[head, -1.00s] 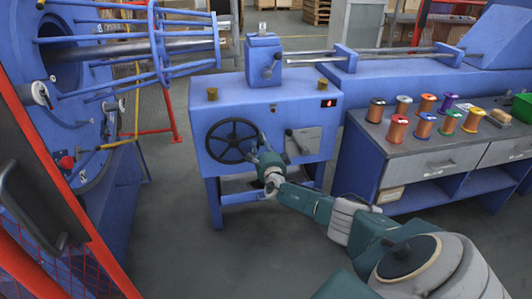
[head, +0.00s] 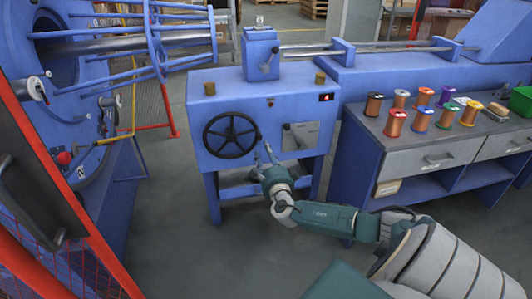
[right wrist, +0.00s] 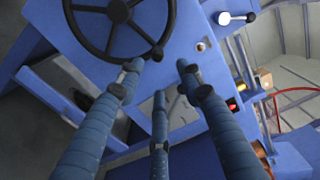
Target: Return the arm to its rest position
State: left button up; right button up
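My right gripper (head: 265,152) is in front of the blue machine box, just below and right of the black handwheel (head: 231,136). Its fingers are spread apart with nothing between them, so it is open and empty. In the right wrist view the open fingers (right wrist: 160,75) point toward the box, and the wheel (right wrist: 118,12) is beyond them at the top. My right arm comes in from the lower right. My left gripper is not in view.
At right, a workbench (head: 400,158) holds several wire spools and a green bin (head: 521,102). A red-framed mesh gate (head: 70,190) stands at left. Floor in front is clear.

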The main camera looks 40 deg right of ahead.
jog(key=shift+f, duration=0.1)
dwell(0.4)
